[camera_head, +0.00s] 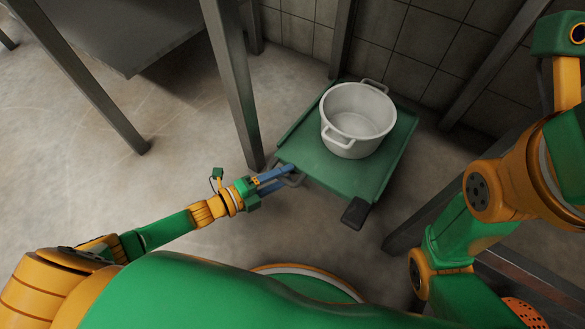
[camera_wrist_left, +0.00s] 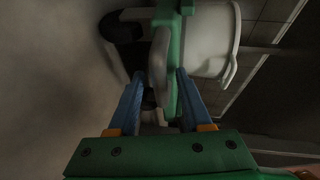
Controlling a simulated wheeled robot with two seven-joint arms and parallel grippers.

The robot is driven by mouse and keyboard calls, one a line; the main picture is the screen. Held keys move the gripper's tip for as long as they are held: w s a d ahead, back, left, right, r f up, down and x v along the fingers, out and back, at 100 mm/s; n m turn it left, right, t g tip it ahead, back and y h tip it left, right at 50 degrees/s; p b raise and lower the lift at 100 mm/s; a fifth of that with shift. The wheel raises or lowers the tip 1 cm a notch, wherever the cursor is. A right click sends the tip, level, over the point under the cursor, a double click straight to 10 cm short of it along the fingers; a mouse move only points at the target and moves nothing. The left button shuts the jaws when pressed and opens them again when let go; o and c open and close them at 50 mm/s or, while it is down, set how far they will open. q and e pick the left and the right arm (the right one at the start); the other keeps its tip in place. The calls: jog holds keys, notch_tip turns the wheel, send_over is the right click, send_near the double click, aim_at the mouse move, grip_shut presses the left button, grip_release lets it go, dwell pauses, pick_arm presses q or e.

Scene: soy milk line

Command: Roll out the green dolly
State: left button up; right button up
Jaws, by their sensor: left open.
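The green dolly (camera_head: 345,178) is a flat platform on the floor under the metal table frame. A white two-handled pot (camera_head: 358,120) stands on it. A grey handle (camera_head: 296,180) sticks out at the dolly's near left end. My left gripper (camera_head: 291,173) is open at this handle, its blue fingertips close to the dolly's edge. In the left wrist view, the green dolly (camera_wrist_left: 165,70) shows edge-on beyond and between the fingers of the gripper (camera_wrist_left: 158,88). I cannot tell whether the fingers touch the handle. My right arm is at the right; its fingers do not show.
A metal table leg (camera_head: 232,90) stands just left of the dolly, close to my left gripper. Another leg (camera_head: 342,40) stands behind the pot, before the tiled wall (camera_head: 430,35). A low metal frame (camera_head: 405,232) is at the right.

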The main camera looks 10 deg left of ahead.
pick_arm(q)
jog(key=shift+s, duration=0.1)
jog(key=shift+c, duration=0.4)
jog(key=shift+a, duration=0.1)
grip_shut()
dwell(0.8)
